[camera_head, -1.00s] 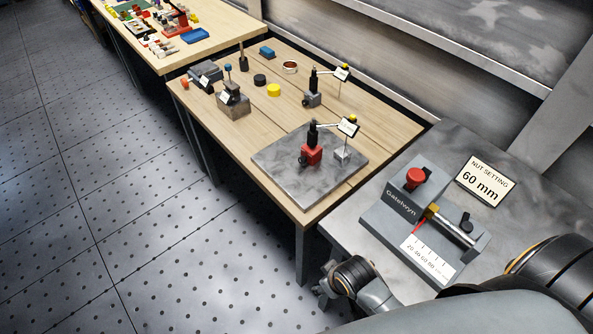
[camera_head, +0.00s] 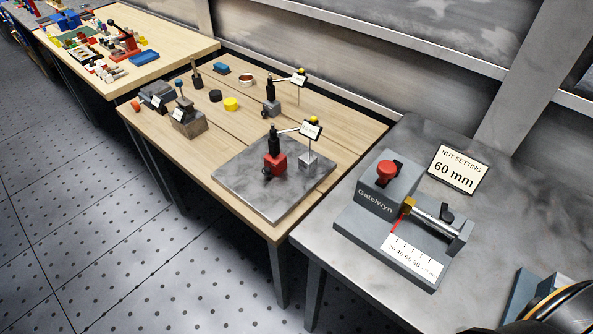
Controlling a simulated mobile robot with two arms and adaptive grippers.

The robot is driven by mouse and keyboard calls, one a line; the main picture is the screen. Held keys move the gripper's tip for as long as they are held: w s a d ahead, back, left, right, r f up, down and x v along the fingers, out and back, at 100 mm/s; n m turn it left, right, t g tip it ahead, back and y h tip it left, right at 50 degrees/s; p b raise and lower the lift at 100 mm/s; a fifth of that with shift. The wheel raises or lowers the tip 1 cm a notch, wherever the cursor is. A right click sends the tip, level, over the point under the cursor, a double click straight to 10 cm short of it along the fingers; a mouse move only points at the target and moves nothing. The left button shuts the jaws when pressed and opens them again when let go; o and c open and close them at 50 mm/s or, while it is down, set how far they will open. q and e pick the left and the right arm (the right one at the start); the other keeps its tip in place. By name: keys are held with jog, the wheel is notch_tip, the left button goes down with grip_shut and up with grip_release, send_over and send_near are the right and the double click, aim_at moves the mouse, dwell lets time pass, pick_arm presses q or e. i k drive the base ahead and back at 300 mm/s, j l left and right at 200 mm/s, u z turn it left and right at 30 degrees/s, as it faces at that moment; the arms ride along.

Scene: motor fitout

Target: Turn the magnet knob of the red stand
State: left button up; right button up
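The red stand (camera_head: 275,163) is a small red magnet base with a black post. It stands upright on a grey metal plate (camera_head: 240,190) on the wooden table. A dark round knob (camera_head: 266,172) shows low on its left face; its setting is too small to tell. An arm runs right from the post to a dial with a yellow top (camera_head: 314,120), above a small grey block (camera_head: 308,160). Neither gripper shows in the head view. Part of my own arm is at the bottom right corner.
A second, grey stand (camera_head: 271,107) is behind the red one. Another wooden table (camera_head: 190,45) stands at the far left. Floor at left is clear.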

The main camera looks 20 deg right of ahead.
aim_at(266, 170)
jog(key=i+j+z, duration=0.1)
jog(key=z, duration=0.35)
jog(key=i+j+z, duration=0.15)
jog(key=z, duration=0.35)
jog(key=j+z, duration=0.2)
jog(key=z, duration=0.25)
jog(key=i+j+z, duration=0.1)
jog(key=z, duration=0.35)
jog(key=j+z, duration=0.3)
jog(key=z, duration=0.2)
